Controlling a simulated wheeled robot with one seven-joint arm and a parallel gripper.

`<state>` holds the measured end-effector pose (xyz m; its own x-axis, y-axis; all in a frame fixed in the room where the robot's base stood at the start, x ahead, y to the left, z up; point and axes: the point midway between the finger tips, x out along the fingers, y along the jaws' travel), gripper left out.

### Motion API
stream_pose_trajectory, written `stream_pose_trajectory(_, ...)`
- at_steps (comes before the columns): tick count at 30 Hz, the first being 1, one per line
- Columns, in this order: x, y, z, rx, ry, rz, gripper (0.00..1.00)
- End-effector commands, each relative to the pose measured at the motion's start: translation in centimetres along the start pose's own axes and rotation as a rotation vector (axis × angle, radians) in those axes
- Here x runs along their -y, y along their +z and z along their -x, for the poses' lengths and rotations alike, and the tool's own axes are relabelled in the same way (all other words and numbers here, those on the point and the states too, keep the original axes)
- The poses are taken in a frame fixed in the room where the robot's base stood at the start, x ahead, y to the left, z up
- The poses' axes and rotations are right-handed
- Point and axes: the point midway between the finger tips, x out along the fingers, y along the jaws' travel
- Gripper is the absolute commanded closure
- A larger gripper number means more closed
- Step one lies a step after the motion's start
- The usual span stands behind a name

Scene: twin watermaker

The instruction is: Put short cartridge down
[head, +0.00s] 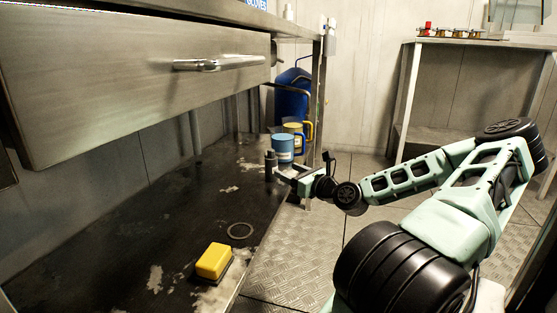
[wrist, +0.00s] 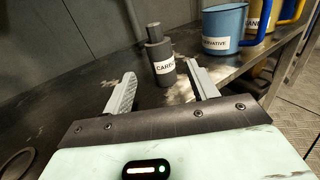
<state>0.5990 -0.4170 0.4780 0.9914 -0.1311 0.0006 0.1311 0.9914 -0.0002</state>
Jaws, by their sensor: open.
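The short cartridge (head: 270,160) is a dark grey cylinder with a narrower top. It stands upright on the dark lower shelf (head: 185,215), and in the wrist view the cartridge (wrist: 161,58) shows a white label beginning "CARB". My gripper (head: 284,174) reaches it from the right in the head view. In the wrist view my gripper (wrist: 161,72) is open, with one fingertip to each side of the cartridge and a visible gap on both sides. The cartridge's base appears to rest on the shelf.
A blue mug (head: 283,148) and a yellow mug (head: 294,128) stand just behind the cartridge, before a blue jerrycan (head: 291,96). A yellow sponge (head: 213,260) and a ring mark (head: 240,231) lie nearer. A drawer (head: 130,80) overhangs the shelf; a table leg (head: 318,105) stands close by.

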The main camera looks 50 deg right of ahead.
Motion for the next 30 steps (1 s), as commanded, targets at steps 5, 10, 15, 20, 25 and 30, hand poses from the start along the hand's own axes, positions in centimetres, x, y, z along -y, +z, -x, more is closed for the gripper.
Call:
stream_pose_trajectory(5, 0.0, 0.2, 2.1, -0.004, 0.0, 0.003, 0.42)
stream_pose_trajectory(10, 0.0, 0.0, 2.9, -0.002, 0.001, 0.0, 0.42)
stream_pose_trajectory(15, 0.0, -0.1, 3.0, 0.0, 0.001, 0.0, 0.42)
stream_pose_trajectory(20, 0.0, -0.1, 2.9, -0.001, 0.001, 0.0, 0.42)
stream_pose_trajectory(25, 0.0, -0.1, 2.9, -0.001, 0.001, 0.0, 0.42)
stream_pose_trajectory(30, 0.0, -0.1, 2.9, -0.001, 0.001, 0.0, 0.42)
